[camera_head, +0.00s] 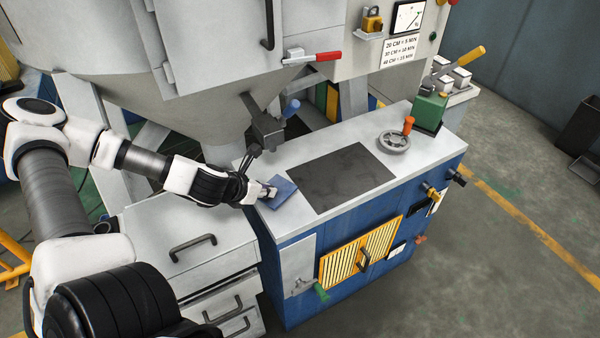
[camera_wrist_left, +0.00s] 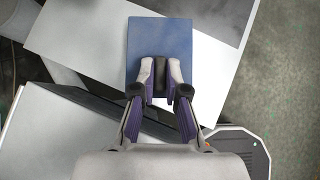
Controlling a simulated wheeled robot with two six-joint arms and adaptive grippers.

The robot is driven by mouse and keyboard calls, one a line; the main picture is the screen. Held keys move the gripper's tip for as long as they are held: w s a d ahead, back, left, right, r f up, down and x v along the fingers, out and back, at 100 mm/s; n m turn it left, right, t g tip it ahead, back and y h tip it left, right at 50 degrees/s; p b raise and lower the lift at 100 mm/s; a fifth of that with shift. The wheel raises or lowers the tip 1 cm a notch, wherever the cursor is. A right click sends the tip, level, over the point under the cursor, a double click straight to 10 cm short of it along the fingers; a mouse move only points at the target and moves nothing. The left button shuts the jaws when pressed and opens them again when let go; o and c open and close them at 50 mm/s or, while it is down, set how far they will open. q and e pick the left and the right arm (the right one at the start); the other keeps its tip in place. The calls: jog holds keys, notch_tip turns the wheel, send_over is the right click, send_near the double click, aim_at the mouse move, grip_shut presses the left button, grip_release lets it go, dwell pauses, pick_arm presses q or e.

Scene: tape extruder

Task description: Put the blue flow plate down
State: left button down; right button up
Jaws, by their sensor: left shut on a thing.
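The blue flow plate (camera_head: 283,192) is a small flat blue square at the left end of the machine's light grey top, beside the dark panel. My right gripper is not in view.
The blue machine's light top (camera_head: 428,150) holds a dark flat panel (camera_head: 340,177), a handwheel (camera_head: 394,142) with an orange knob and a green box (camera_head: 430,112). A grey hopper (camera_head: 215,95) hangs behind. A drawer cabinet (camera_head: 190,240) stands at the left.

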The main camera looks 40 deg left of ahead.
aim_at(279, 188)
pick_arm(q)
jog(key=f, duration=0.1)
jog(key=f+b, duration=0.1)
jog(key=f, duration=0.1)
jog(key=shift+w+a+f+b, duration=0.25)
jog(key=shift+w+f+b, duration=0.05)
jog(key=shift+w+f, duration=0.1)
jog(key=w+b, duration=0.1)
jog(key=w+r+b, duration=0.1)
jog(key=w+b, duration=0.1)
jog(key=shift+w+d+r, duration=0.3)
jog(key=shift+w+d, duration=0.05)
jog(key=w+b, duration=0.1)
jog(key=w, duration=0.3)
jog(key=shift+w+b, duration=0.15)
jog(key=shift+b, duration=0.25)
jog(key=w, duration=0.1)
jog(key=w+b, duration=0.1)
jog(key=w, duration=0.2)
jog(key=shift+d+f, duration=0.2)
jog(key=shift+f, duration=0.05)
jog(key=shift+w+f, duration=0.15)
jog(key=shift+f, duration=0.05)
jog(key=shift+a, duration=0.15)
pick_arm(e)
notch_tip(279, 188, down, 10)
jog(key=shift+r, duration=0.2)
